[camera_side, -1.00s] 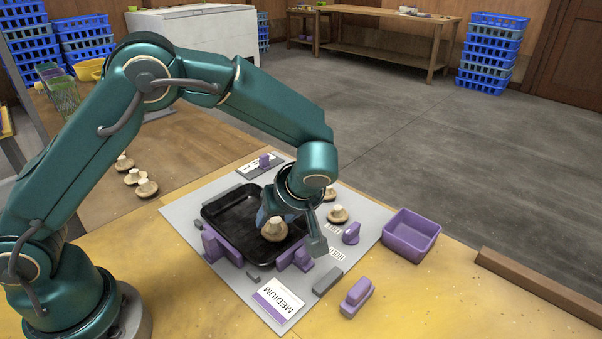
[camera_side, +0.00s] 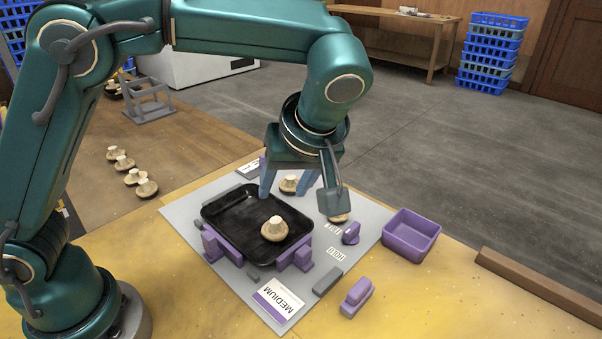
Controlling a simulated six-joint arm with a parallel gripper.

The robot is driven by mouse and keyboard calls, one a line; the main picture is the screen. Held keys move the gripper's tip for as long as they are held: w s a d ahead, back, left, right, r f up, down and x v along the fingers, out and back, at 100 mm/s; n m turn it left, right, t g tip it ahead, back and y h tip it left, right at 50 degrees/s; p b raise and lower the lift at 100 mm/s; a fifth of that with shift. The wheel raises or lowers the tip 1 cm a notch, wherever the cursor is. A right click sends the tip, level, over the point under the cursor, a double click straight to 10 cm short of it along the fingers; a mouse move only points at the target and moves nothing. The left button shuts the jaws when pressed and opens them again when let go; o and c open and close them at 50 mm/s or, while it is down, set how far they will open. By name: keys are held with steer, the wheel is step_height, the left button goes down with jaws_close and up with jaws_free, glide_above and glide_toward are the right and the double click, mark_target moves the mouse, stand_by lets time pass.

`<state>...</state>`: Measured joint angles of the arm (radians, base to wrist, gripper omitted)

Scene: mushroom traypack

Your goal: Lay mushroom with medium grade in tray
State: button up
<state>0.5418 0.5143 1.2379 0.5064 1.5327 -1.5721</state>
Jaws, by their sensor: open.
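A mushroom (camera_side: 274,230), pale with its stem up, lies in the black tray (camera_side: 222,238), right of its middle. The tray sits between purple holders on a grey mat. A white card reading MEDIUM (camera_side: 278,300) stands at the mat's front corner. My gripper (camera_side: 285,190) is open and empty above the tray's far right side, apart from the mushroom in the tray. A second mushroom (camera_side: 289,185) shows between its fingers, seemingly on the mat behind.
A purple bin (camera_side: 410,238) stands right of the mat. A purple block (camera_side: 356,297) lies near the front, and a purple knob (camera_side: 351,234) stands on the mat. Several mushrooms (camera_side: 134,176) sit on the brown surface at left. A wooden rail (camera_side: 540,285) edges the right side.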

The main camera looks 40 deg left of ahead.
steer(key=s+a+r+m+t+h, duration=0.1)
steer(key=s+a+m+t+h, duration=0.2)
steer(key=s+m, duration=0.8)
steer(key=s+a+h, duration=0.2)
steer(key=shift+a+r+t+h, duration=0.15)
steer(key=shift+a+t+h, duration=0.05)
steer(key=shift+t+h, duration=0.2)
